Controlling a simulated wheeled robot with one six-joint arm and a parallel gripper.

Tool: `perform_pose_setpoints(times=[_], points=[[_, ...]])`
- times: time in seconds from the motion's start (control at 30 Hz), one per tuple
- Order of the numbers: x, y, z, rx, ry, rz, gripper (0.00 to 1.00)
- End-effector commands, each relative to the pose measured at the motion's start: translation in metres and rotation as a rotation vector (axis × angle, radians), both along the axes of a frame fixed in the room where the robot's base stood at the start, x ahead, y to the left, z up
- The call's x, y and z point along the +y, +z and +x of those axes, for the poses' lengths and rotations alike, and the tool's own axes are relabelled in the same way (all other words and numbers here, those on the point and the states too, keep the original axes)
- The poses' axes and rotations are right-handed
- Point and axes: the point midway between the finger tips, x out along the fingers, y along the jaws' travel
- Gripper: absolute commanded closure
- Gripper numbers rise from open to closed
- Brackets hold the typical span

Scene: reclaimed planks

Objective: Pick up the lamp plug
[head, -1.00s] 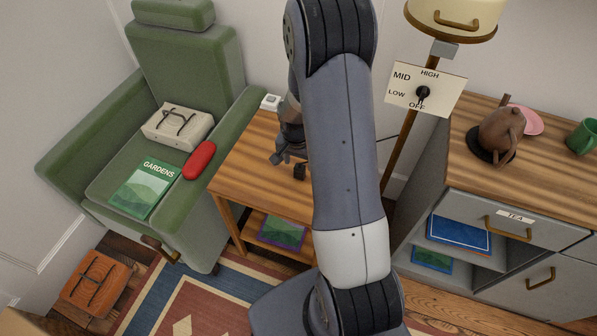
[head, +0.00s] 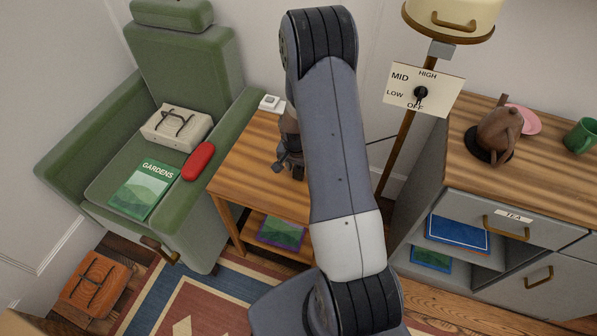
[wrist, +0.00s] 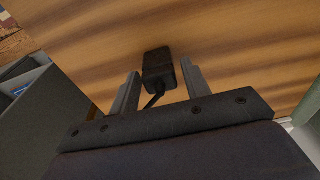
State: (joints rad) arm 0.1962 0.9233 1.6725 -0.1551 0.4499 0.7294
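The lamp plug (wrist: 157,66) is a small black block on the wooden side table (head: 240,165), with a dark cord running from it toward my gripper's base. In the wrist view my gripper (wrist: 160,76) is open, with one finger on each side of the plug. Gaps show between the fingers and the plug, so it is not clasped. In the head view my gripper (head: 288,166) is low over the table, and the plug is hard to make out beside it. The floor lamp (head: 452,18) stands behind, with a dial panel (head: 436,92) on its pole.
A small white socket box (head: 270,102) sits at the table's back edge. A green armchair (head: 180,50) stands left, holding a case, a red object and a book. A cabinet (head: 545,180) with a teapot (head: 500,130) stands right. The table's front left is clear.

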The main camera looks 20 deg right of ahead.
Motion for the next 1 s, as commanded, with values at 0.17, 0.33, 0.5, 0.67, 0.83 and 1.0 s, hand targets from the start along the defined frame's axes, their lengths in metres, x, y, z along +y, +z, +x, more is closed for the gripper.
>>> perform_pose_setpoints(times=[0.17,0.33,0.5,0.67,0.83,1.0], points=[[0.000,0.000,0.000,0.000,0.000,0.000,0.70],[0.000,0.000,0.000,0.000,0.000,0.000,0.84],[0.000,0.000,0.000,0.000,0.000,0.000,0.92],[0.000,0.001,0.000,0.000,0.000,0.000,0.92],[0.000,0.015,0.001,-0.004,0.000,-0.001,0.92],[0.000,0.045,0.001,-0.006,0.000,-0.001,0.92]])
